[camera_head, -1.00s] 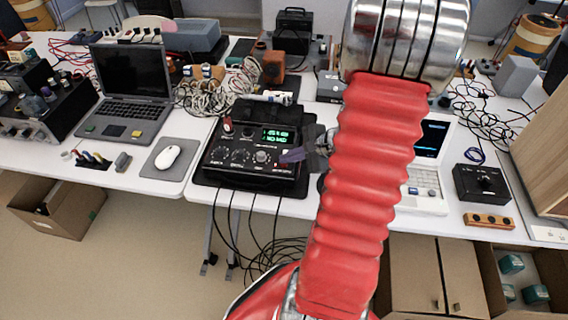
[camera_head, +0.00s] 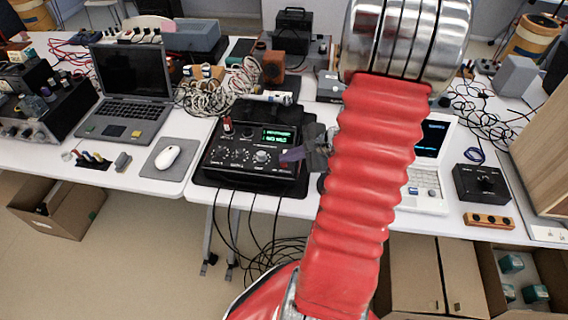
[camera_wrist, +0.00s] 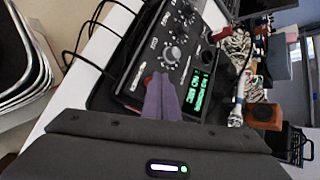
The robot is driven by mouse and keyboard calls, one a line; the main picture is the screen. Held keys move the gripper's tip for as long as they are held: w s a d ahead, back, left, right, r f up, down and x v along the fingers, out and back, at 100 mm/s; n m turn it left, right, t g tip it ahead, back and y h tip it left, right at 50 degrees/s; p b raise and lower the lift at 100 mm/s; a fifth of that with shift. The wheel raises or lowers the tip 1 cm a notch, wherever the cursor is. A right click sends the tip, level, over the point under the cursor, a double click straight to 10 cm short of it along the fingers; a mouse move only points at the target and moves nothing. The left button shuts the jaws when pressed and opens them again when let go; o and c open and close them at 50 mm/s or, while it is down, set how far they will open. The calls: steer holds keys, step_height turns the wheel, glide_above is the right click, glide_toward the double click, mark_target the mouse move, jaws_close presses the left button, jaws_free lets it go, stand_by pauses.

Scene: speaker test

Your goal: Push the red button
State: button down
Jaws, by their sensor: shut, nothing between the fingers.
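A black control box (camera_head: 248,180) with knobs and a green lit display (camera_head: 278,136) sits on the white table; it also shows in the wrist view (camera_wrist: 130,68). My gripper (camera_head: 284,156) has purple fingers, shut and empty, over the box's front right part. In the wrist view my fingertips (camera_wrist: 160,76) are together, close to the panel between the knobs and the display. A small red spot (camera_wrist: 147,79), perhaps the red button, shows beside the fingertips, partly hidden by them. Contact cannot be told. A small red-topped part (camera_head: 227,124) stands at the box's back left.
A laptop (camera_head: 130,85) and a white mouse (camera_head: 167,157) lie to the left. A white laptop (camera_head: 430,185) and a black box (camera_head: 482,183) lie to the right. Cables (camera_head: 215,90) clutter the back. My red arm covers the table right of the control box.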

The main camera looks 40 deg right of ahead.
steer(key=shift+r, duration=0.55)
steer(key=shift+r, duration=0.1)
step_height(320, 180, up, 6)
steer(key=shift+f, duration=0.1)
stand_by(0.6)
stand_by(0.5)
